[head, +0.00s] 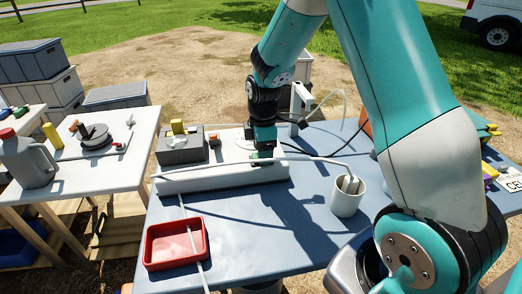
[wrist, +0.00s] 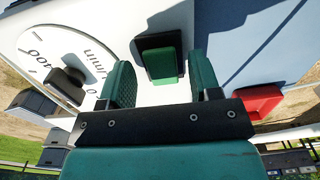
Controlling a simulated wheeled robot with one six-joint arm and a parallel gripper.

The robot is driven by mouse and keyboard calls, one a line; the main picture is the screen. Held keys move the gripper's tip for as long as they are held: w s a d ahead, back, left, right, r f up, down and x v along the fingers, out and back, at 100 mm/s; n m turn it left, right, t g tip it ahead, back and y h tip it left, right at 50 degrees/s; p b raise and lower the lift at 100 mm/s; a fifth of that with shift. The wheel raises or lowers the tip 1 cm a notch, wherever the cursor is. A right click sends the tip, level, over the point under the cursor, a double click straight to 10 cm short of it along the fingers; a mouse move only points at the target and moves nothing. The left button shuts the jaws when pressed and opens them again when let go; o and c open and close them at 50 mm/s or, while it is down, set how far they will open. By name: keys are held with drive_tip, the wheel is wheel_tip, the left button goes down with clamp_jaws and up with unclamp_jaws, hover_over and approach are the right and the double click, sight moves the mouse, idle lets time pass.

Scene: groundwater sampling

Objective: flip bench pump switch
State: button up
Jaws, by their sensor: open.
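The bench pump is a long white box (head: 215,178) on the blue table in the head view. In the wrist view its white face (wrist: 120,25) carries a green rocker switch (wrist: 162,66) in a black housing. A black knob (wrist: 66,86) sits on a printed flow dial to the left of it. My gripper (head: 263,151) is over the right part of the pump in the head view and hides the switch there. In the wrist view my gripper (wrist: 162,84) is open and empty. The switch appears between and just beyond its fingers; contact cannot be told.
A red tray (head: 149,249) and a white cup (head: 345,205) stand on the blue table, with a thin tube crossing above. A grey box (head: 181,155) stands behind the pump. A grey jug (head: 28,160) is on the left white table. The front middle of the blue table is clear.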

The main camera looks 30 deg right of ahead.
drive_tip(key=c, duration=0.9)
drive_tip(key=shift+w+a+r+g+h+p, duration=0.15)
drive_tip(key=shift+r+g+h+p, duration=0.35)
drive_tip(key=shift+p, duration=0.7)
drive_tip(key=shift+f+h, duration=0.35)
drive_tip(key=shift+h, duration=0.15)
drive_tip(key=o, duration=0.9)
drive_tip(key=w+a+r+p, duration=0.1)
drive_tip(key=a+r, duration=0.2)
drive_tip(key=r, duration=1.4)
drive_tip(key=shift+w, duration=0.15)
